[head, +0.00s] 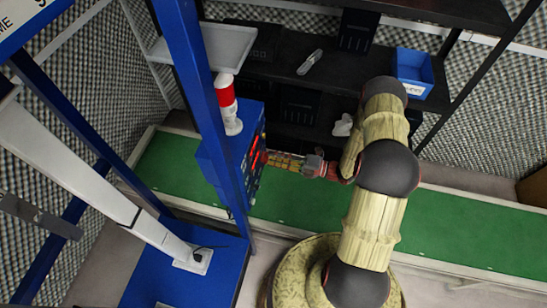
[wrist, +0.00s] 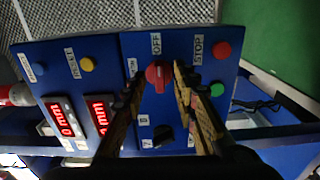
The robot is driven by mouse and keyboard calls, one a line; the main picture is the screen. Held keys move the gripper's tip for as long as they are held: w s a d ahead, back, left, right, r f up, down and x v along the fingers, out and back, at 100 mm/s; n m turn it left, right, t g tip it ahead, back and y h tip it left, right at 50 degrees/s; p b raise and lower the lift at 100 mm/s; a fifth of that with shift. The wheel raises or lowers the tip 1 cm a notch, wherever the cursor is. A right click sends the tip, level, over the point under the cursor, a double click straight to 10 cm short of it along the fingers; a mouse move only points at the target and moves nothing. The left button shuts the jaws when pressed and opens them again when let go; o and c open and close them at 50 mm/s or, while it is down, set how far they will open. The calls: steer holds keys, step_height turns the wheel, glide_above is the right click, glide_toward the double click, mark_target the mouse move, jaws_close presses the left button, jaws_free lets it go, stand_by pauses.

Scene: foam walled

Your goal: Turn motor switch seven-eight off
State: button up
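A blue control panel (wrist: 185,110) fills the middle of the wrist view. A red rotary knob (wrist: 157,75) sits on it, with an OFF label (wrist: 156,43) beside it. A black rotary switch (wrist: 163,135) is further down the panel, with small labels to its left that look like 7 and 8. In the wrist view my gripper (wrist: 158,80) is open, with one finger on each side of the red knob. I cannot tell whether the fingers touch it. In the head view my gripper (head: 268,158) reaches the panel box (head: 238,150) from the right; the knobs are hidden there.
A red button (wrist: 222,50), green button (wrist: 217,89), yellow button (wrist: 87,64) and red digit displays (wrist: 62,117) share the panel. A red-and-white beacon (head: 228,105) stands on the box. A blue post (head: 205,100) is close by. Black shelves (head: 290,75) stand behind the green conveyor (head: 450,232).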

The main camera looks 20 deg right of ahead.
steer(key=v, duration=1.1)
